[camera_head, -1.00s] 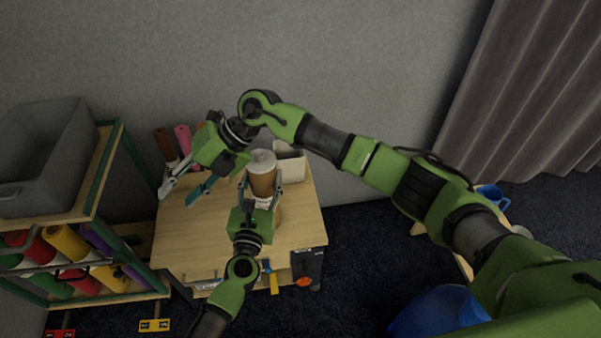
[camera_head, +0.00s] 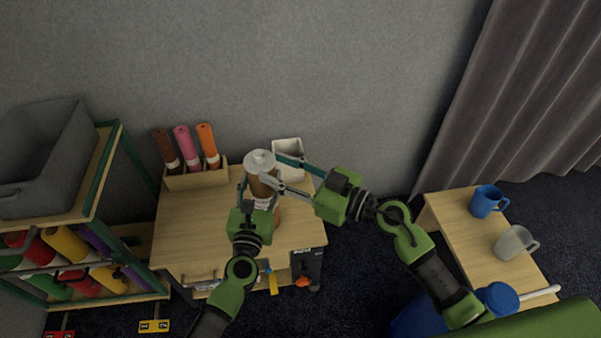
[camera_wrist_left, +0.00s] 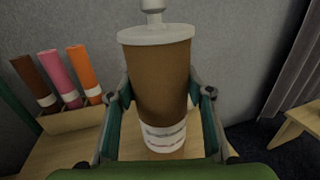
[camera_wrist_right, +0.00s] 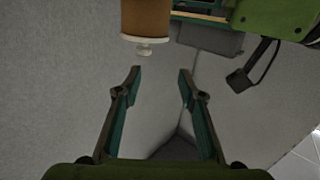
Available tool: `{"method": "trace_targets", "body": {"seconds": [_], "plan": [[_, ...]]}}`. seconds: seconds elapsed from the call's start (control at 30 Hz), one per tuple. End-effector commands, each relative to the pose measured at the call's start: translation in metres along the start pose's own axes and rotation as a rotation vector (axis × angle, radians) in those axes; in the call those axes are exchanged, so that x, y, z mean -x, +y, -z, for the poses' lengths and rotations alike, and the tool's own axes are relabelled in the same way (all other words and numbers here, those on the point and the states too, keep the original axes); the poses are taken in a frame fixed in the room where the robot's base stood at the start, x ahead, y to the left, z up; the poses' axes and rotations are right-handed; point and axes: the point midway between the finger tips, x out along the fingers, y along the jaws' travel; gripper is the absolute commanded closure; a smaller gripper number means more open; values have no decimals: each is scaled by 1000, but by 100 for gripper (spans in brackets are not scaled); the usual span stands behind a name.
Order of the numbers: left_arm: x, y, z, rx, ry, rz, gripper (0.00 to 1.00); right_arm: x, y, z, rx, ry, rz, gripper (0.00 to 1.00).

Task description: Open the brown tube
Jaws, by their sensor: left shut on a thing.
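The brown tube (camera_head: 262,187) stands upright with a white cap (camera_head: 261,160) and a knob on top. In the left wrist view the tube (camera_wrist_left: 162,85) has a white label band low on its body. My left gripper (camera_head: 259,196) is shut around the tube's body; its fingers flank it in the left wrist view (camera_wrist_left: 166,95). My right gripper (camera_head: 273,168) is open, its fingers reaching from the right near the cap. In the right wrist view the space between its fingers (camera_wrist_right: 160,85) is empty, with the white cap (camera_wrist_right: 144,43) beyond the fingertips.
Brown, pink (camera_head: 187,145) and orange rolls stand in a wooden holder (camera_head: 197,179) on the table (camera_head: 190,235). A white bin (camera_head: 288,148) is behind the tube. A rack (camera_head: 75,215) stands left. A side table (camera_head: 470,225) with mugs stands right.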

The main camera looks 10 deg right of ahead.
Motion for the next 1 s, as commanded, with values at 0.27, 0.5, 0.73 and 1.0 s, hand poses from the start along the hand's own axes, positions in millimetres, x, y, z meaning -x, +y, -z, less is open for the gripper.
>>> {"method": "trace_targets", "body": {"seconds": [0.27,0.5,0.73,1.0], "plan": [[0,0,0,0,0,0,91,38,19,-12,-42,-26,-80,63],[0,0,0,0,-1,0,91,10,22,-11,-43,-23,-83,63],[0,0,0,0,-1,0,91,-35,26,-13,-44,-24,-83,63],[0,0,0,0,-1,0,91,-71,29,-15,-43,-26,-83,63]]}}
